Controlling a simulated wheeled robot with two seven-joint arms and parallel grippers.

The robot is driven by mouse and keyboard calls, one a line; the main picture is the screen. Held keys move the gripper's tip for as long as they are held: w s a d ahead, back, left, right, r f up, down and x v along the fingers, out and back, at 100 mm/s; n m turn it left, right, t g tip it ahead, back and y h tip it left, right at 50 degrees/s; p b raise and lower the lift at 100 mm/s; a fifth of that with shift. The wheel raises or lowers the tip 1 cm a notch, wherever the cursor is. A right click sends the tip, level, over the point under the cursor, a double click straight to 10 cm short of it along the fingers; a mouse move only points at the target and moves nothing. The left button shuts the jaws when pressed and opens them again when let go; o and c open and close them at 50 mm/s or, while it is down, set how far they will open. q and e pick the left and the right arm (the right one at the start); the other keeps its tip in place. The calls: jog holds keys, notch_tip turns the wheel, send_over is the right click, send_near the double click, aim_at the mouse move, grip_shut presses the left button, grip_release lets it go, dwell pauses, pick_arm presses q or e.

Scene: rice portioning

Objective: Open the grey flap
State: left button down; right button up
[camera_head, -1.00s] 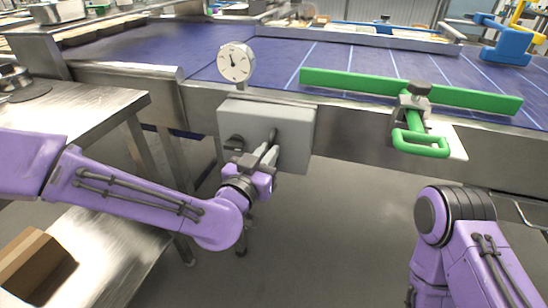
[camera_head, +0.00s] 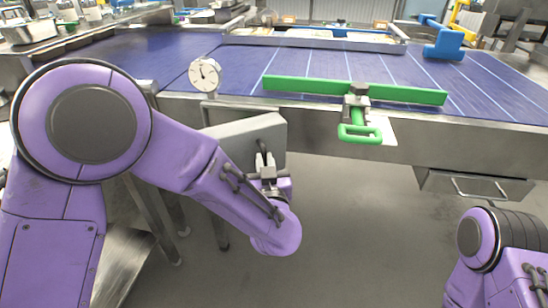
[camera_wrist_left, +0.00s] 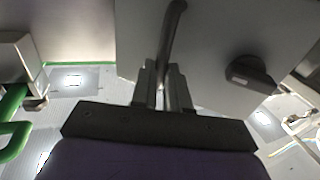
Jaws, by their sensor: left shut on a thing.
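The grey flap (camera_head: 240,131) is on the front of the conveyor frame, below the dial gauge. It stands swung out from the frame at an angle, its right side nearer me. My left gripper (camera_head: 267,172) is shut on the flap's dark bar handle (camera_head: 263,154). In the left wrist view the curved handle (camera_wrist_left: 172,40) runs up from between the fingers (camera_wrist_left: 162,88), against the grey flap (camera_wrist_left: 215,30). A dark knob (camera_wrist_left: 250,73) sits on the flap beside the handle. My right arm shows at the lower right, but its gripper is out of view.
A white dial gauge (camera_head: 204,75) stands on the conveyor edge above the flap. A green bar (camera_head: 350,90) with a green clamp handle (camera_head: 358,133) is to the right. A metal drawer (camera_head: 472,187) lies further right. The floor below is open.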

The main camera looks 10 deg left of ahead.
pick_arm(q)
jog(key=shift+d, duration=0.15)
jog(key=c, duration=1.1)
grip_release()
jog(key=shift+w, duration=0.15)
jog(key=p+v, duration=0.1)
jog(key=v, duration=0.9)
jog(key=shift+s, duration=0.3)
